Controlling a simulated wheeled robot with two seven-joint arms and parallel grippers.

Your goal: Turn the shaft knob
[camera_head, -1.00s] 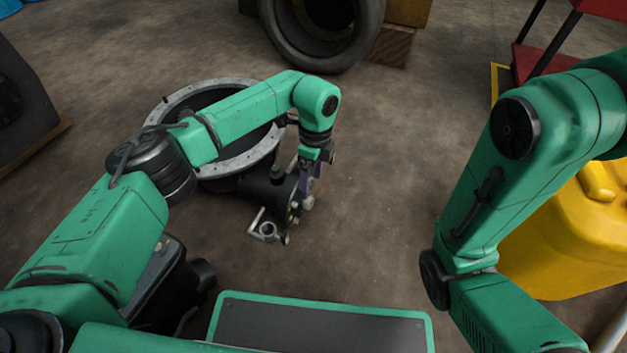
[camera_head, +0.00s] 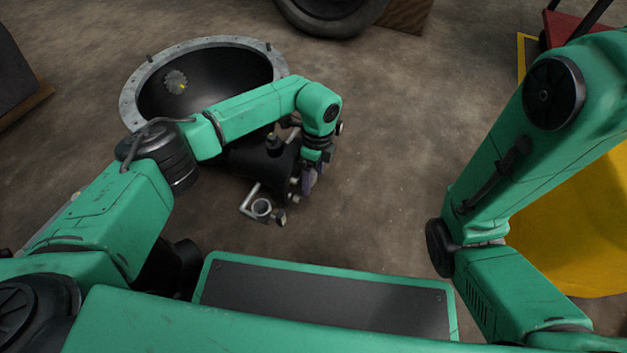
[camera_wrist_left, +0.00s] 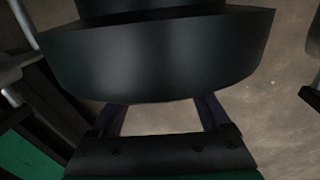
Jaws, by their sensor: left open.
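A dark bell-shaped housing with a grey bolted rim (camera_head: 135,110) lies on the floor at upper left in the head view. A small toothed shaft end (camera_head: 176,82) shows inside it; I cannot tell whether this is the shaft knob. My left gripper (camera_head: 311,182) hangs beside the dark fittings at the housing's near right side. In the left wrist view its two fingers (camera_wrist_left: 163,116) are apart, with a large dark rounded part (camera_wrist_left: 160,55) in front of them. Contact with it cannot be told. My right gripper is out of view.
A bent metal pipe with a ring (camera_head: 262,208) sticks out near the left gripper. A tyre (camera_head: 335,18) lies at the back. A yellow container (camera_head: 570,235) stands at right, behind my right arm. Bare floor (camera_head: 400,130) is free in the middle.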

